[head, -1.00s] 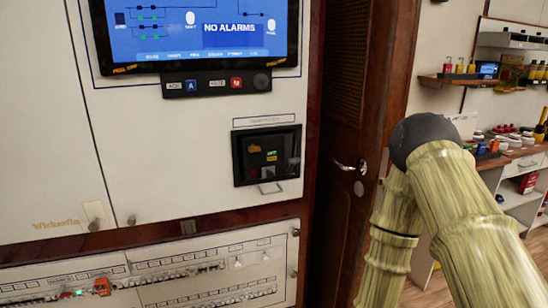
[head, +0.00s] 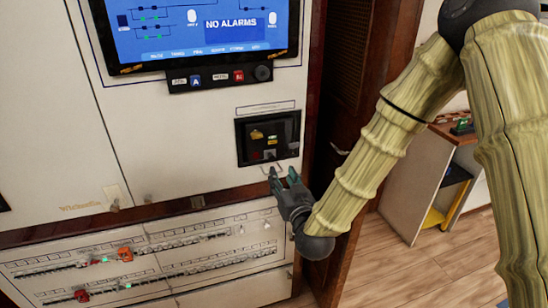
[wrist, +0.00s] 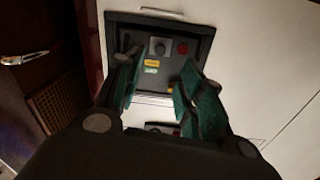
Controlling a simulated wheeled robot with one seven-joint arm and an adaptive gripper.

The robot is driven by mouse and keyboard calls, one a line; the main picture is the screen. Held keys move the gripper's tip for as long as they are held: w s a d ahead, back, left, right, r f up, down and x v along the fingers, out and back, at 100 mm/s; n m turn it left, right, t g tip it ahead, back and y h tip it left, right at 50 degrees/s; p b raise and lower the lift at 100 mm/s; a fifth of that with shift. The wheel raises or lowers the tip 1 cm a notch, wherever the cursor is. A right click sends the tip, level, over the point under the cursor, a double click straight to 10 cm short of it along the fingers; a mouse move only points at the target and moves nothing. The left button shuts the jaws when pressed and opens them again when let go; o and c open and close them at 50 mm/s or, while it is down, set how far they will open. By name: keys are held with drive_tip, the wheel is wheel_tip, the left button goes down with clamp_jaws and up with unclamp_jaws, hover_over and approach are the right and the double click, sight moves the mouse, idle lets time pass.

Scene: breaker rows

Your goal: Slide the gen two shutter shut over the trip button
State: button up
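A black-framed recessed box (head: 268,139) sits in the cream panel below the screen. It holds small yellow and green labels and a grey part. In the wrist view the box (wrist: 160,38) appears upside down, with a grey round knob (wrist: 158,47) and a red round button (wrist: 183,48). I cannot tell which part is the gen two shutter, and no label naming it is readable. My gripper (head: 281,174) is open and empty, its fingers pointing up just below the box. In the wrist view my gripper (wrist: 160,75) shows its green fingers apart, flanking the labels.
A thin handle (head: 280,169) sits under the box. The screen (head: 195,28) and a button strip (head: 220,78) are above. A lower panel (head: 150,265) carries breaker rows with red-orange pieces. A dark wooden door (head: 348,100) is to the right. Wooden floor shows at right.

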sight(272, 158)
drive_tip(key=p+x, duration=0.2)
drive_tip(key=x, duration=0.7)
drive_tip(key=shift+w+p, duration=0.1)
drive_tip(key=shift+p, duration=0.25)
clamp_jaws()
